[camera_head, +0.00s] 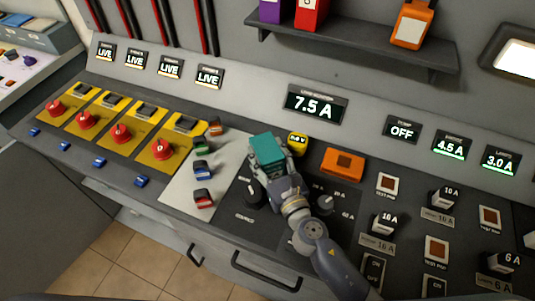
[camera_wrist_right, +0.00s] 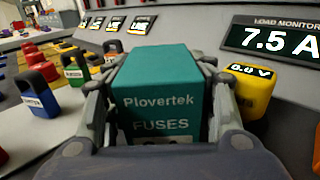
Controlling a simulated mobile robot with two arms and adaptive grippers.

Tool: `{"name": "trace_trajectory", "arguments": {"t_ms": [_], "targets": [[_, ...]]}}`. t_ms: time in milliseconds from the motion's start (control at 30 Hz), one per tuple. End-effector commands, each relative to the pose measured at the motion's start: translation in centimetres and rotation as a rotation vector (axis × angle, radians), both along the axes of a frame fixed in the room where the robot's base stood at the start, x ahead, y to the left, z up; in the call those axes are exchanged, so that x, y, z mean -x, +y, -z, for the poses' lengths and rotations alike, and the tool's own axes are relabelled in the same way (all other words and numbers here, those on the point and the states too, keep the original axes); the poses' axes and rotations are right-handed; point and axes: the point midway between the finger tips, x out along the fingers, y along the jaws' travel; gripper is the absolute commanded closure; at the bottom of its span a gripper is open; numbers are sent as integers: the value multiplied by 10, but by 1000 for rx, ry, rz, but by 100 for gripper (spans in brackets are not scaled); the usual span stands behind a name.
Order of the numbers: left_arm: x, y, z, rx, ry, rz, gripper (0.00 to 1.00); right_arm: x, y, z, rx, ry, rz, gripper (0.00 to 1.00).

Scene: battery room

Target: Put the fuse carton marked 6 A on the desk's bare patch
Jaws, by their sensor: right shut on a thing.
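A teal carton (camera_head: 267,148) is in my right gripper (camera_head: 271,160), over the console desk near the right edge of the light grey patch. In the right wrist view the carton (camera_wrist_right: 155,90) stands upright between the two fingers, reading "Plovertek FUSES". No 6 A mark is legible; its lower part is hidden. I cannot tell whether it touches the desk. The light grey patch (camera_head: 180,191) has several small padlocks along its right part, and its left part is bare. My left gripper is not in view.
Green (camera_head: 202,145), blue (camera_head: 203,168) and red (camera_head: 204,198) padlocks stand left of the carton. A yellow meter (camera_head: 297,143) is close on its right, with an orange box (camera_head: 343,162) beyond. Yellow breaker panels (camera_head: 150,147) with red knobs lie left. A shelf (camera_head: 350,42) overhangs behind.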

Motion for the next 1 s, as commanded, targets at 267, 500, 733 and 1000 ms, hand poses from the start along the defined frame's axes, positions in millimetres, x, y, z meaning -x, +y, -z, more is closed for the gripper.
{"name": "trace_trajectory", "arguments": {"t_ms": [267, 500, 733, 1000], "targets": [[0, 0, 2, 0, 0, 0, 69, 0, 0, 2, 1, 0, 0, 29], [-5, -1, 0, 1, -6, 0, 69, 0, 0, 1, 1, 0, 0, 29], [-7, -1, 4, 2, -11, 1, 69, 22, -10, 2, 2, 2, 0, 29], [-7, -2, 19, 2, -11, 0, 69, 75, -31, 4, 2, 2, 0, 29]]}}
